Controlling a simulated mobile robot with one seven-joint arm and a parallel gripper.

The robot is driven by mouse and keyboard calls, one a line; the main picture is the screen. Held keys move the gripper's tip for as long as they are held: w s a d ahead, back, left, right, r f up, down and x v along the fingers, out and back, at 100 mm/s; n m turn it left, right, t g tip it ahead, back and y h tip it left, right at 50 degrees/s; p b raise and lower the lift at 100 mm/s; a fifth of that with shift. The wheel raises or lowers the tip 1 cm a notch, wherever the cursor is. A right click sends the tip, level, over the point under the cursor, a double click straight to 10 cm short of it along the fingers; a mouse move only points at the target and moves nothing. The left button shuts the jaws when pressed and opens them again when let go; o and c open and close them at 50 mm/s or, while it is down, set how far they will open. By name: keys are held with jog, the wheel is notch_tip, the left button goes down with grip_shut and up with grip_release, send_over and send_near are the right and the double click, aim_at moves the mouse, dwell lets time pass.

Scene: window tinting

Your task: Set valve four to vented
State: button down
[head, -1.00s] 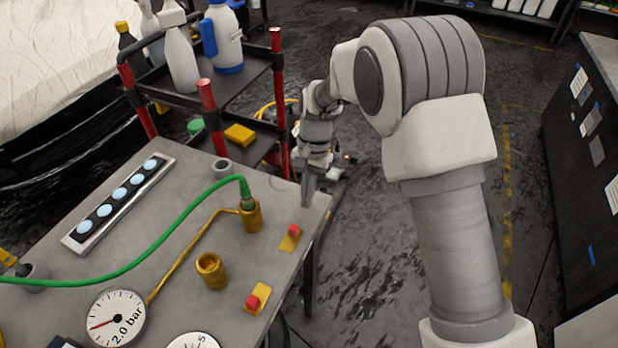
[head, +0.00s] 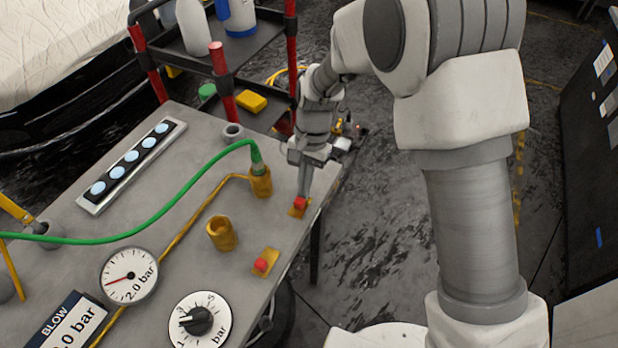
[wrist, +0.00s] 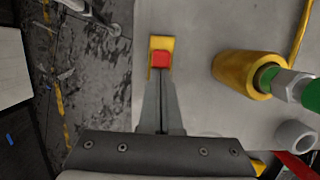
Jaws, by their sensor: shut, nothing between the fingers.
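My gripper (head: 302,193) is shut and empty, pointing down at a red knob (head: 300,203) on a yellow base near the table's right edge. In the wrist view the fingertips (wrist: 161,82) are right by the same red knob (wrist: 161,60); I cannot tell whether they touch it. A second red knob (head: 261,265) on a yellow plate sits nearer, apart from the gripper. A brass fitting (head: 261,182) with a green hose stands beside the first knob, and an open brass fitting (head: 222,234) stands nearer the second. I see no legible valve numbers.
The grey table (head: 185,240) also holds a pressure gauge (head: 129,276), a black dial (head: 200,321), a strip of pale blue discs (head: 131,165) and a grey socket (head: 233,131). The green hose (head: 165,205) crosses the table. A cart with red posts (head: 222,80) stands behind.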

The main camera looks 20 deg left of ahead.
jog(key=shift+s, duration=0.7)
jog(key=shift+r, duration=0.1)
jog(key=p+v, duration=0.1)
jog(key=v, duration=1.6)
jog(key=shift+r, duration=0.15)
jog(key=shift+w, duration=0.1)
